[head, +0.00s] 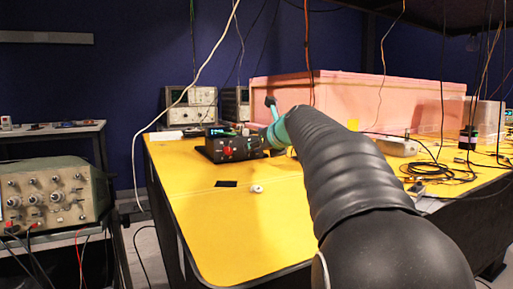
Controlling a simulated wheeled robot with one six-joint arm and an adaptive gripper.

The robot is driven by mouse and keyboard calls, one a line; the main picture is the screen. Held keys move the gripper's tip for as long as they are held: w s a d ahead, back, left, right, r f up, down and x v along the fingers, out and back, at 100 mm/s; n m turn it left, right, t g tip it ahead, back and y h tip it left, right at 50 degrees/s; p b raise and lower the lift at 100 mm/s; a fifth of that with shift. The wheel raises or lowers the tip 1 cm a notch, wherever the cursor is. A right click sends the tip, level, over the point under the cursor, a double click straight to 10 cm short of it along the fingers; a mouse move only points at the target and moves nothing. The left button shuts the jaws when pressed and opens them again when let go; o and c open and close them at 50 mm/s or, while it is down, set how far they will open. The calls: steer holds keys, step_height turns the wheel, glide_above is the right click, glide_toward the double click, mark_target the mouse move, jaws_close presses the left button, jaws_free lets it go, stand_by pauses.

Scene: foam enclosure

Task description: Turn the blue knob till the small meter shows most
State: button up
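A small black box (232,148) stands on the yellow table, with a red part on its front and a small lit display (219,131) on top at its left. I cannot make out a blue knob; it may be behind my arm or too small to tell. The display's reading is too small to read. My gripper (270,102), with a black tip and a teal part below it, is at the right end of the box, mostly hidden behind my own arm. I cannot tell whether it touches the box or how its fingers stand.
The yellow table (235,225) is clear in front of the box except for a small black patch (226,184) and a white round piece (257,188). A pink foam enclosure (365,100) stands behind. Cables hang from above and lie at right. A bench instrument (45,195) stands left.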

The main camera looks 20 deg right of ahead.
steer(key=shift+w+f, duration=0.1)
steer(key=shift+w, duration=0.15)
